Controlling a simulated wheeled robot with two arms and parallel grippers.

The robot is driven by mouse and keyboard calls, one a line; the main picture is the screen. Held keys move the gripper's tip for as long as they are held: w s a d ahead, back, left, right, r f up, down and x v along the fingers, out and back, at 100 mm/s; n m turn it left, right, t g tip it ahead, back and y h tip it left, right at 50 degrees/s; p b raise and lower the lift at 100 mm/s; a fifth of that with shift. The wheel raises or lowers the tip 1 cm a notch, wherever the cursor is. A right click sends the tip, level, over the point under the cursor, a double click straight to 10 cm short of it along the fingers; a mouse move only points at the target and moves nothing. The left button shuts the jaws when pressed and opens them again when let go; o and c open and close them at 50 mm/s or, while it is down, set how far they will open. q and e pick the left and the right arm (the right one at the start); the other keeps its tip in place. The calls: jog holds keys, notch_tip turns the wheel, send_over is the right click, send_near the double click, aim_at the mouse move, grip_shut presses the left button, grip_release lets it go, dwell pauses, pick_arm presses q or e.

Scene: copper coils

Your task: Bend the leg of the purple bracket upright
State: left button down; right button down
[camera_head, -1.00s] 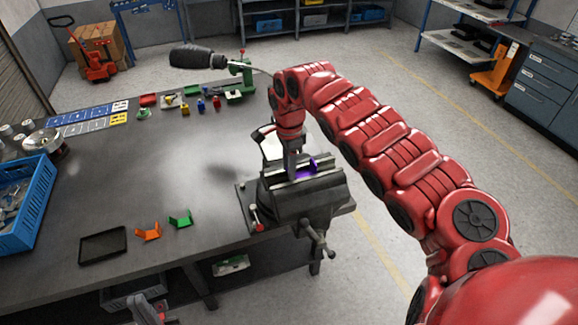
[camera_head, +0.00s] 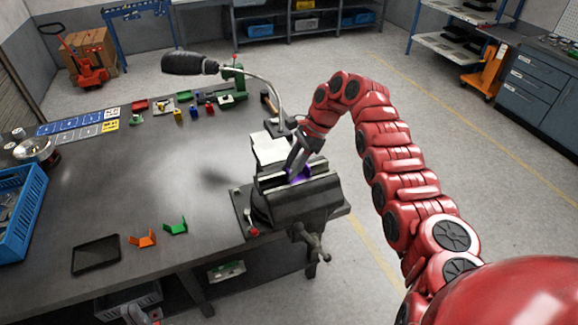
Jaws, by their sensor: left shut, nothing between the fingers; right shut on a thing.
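The purple bracket (camera_head: 294,181) is in the dark grey vise (camera_head: 305,204) at the bench's right edge. Its shape is mostly hidden by the vise jaws and my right gripper. My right gripper (camera_head: 294,171) comes down from the upper right, tilted, and is shut on the part of the bracket that shows above the jaws. The angle of the leg is hard to make out.
An orange bracket (camera_head: 143,238), a green bracket (camera_head: 175,227) and a black tray (camera_head: 96,255) lie at the bench front. A lamp (camera_head: 190,63) arches behind the vise. A blue crate (camera_head: 18,215) stands left. The bench middle (camera_head: 150,180) is clear.

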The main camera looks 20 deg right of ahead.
jog(key=shift+d, duration=0.1)
dwell(0.5)
jog(key=c, duration=0.5)
grip_release()
jog(key=shift+r, duration=0.1)
